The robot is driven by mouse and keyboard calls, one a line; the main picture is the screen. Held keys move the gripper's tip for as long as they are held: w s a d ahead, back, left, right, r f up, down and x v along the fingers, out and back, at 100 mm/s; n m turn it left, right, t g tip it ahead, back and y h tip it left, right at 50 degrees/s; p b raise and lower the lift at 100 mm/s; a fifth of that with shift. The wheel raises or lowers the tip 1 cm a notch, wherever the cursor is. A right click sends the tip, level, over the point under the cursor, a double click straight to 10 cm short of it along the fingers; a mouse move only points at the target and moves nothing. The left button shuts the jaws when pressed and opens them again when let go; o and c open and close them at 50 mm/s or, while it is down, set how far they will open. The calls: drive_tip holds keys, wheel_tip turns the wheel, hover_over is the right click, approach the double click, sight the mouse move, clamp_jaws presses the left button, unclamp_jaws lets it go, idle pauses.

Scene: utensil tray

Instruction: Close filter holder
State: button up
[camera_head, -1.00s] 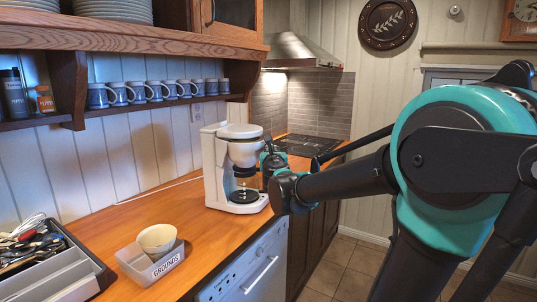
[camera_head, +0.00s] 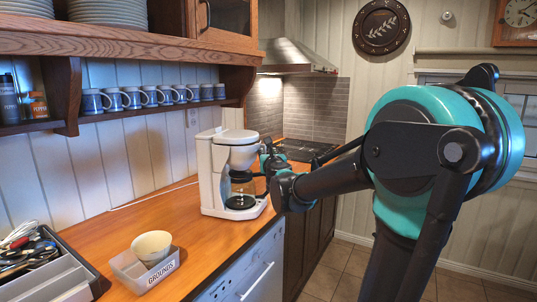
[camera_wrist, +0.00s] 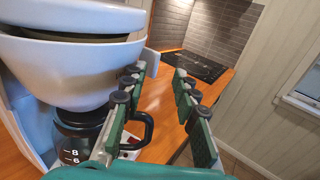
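The white coffee maker (camera_head: 212,170) stands on the wooden counter. Its rounded white filter holder (camera_wrist: 55,72) fills the upper left of the wrist view. A dark gap shows between the holder and the lid (camera_wrist: 75,15), so the holder looks partly swung out. A glass carafe (camera_wrist: 80,140) with a black handle sits below it. My gripper (camera_wrist: 158,75) is open and empty, just right of the holder, with its left finger close to it; I cannot tell whether they touch. In the head view my gripper (camera_head: 272,160) is beside the machine's right side, partly hidden by my arm.
A clear bin marked GROUNDS (camera_head: 128,267) holds a pale bowl (camera_head: 151,246). A utensil tray (camera_head: 70,258) lies at the left. Several mugs (camera_head: 150,97) line the shelf above. A dark cooktop (camera_head: 305,149) is behind.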

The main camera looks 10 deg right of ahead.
drive_tip(key=s, duration=1.1)
drive_tip(key=shift+s, duration=0.3)
drive_tip(key=shift+c, duration=0.2)
